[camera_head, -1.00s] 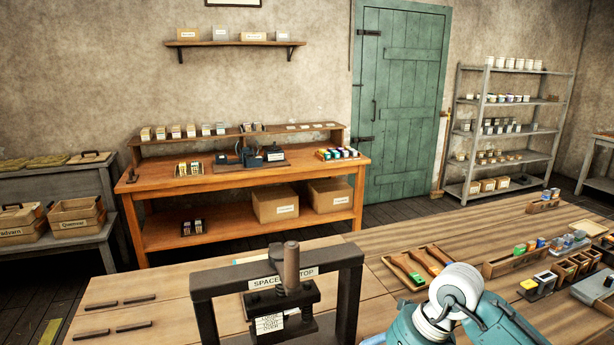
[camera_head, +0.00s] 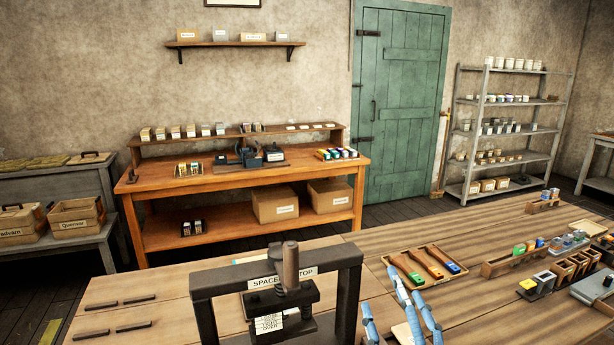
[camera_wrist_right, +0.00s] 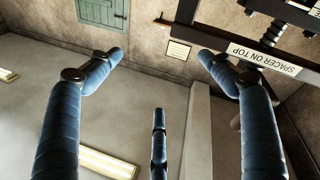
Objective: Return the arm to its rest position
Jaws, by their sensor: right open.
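My right gripper (camera_head: 395,300) shows at the bottom of the head view, as several blue fingers to the right of the press. Its fingers are spread, with nothing between them. In the right wrist view the open gripper (camera_wrist_right: 160,80) is also empty. The dark handwheel press (camera_head: 349,300) stands on the wooden bench. Its frame carries a "SPACER ON TOP" label (camera_head: 264,283). The press also shows at the upper right of the right wrist view (camera_wrist_right: 298,25), apart from the palm area. My left gripper is in neither view.
A tray with handled tools (camera_head: 424,263) lies behind my right fingers. Wooden boxes with small jars (camera_head: 515,262) stand farther right. An orange workbench (camera_head: 240,180) and a green door (camera_head: 405,105) are behind.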

